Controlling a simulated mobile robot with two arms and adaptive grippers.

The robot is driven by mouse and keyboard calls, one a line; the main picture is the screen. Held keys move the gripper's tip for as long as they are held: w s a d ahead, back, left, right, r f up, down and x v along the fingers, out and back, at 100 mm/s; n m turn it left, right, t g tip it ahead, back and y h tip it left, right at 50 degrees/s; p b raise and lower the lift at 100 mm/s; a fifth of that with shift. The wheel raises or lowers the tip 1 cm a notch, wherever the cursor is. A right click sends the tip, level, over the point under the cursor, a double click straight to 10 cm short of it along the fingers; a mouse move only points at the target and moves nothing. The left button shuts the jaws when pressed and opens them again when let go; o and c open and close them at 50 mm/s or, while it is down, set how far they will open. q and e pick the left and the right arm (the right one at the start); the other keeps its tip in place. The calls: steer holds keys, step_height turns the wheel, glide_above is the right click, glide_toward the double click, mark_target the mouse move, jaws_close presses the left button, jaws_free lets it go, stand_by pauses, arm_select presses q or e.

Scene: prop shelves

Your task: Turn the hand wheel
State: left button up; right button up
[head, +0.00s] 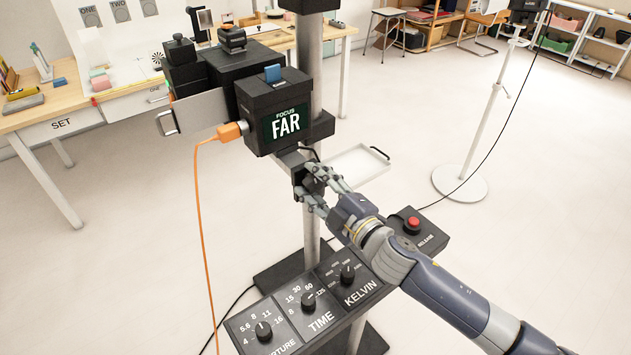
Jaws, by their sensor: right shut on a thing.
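The hand wheel (300,180) is a small dark part under the front of the black camera box (270,95), beside the upright column. My right gripper (312,186) comes in from the lower right and is shut on the wheel, one finger above and one below it. The fingers hide part of the wheel, so its angle cannot be read. The screen (286,123) on the box reads "FOCUS FAR". My left gripper is not in view.
A control panel (308,303) with aperture, time and kelvin knobs stands below my right arm. A red release button (413,221) is to its right. An orange cable (199,220) hangs from the box at left. A pale tray (352,168) sits behind the gripper.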

stand_by(0.5)
steer(key=o, duration=1.1)
steer(key=v, duration=1.2)
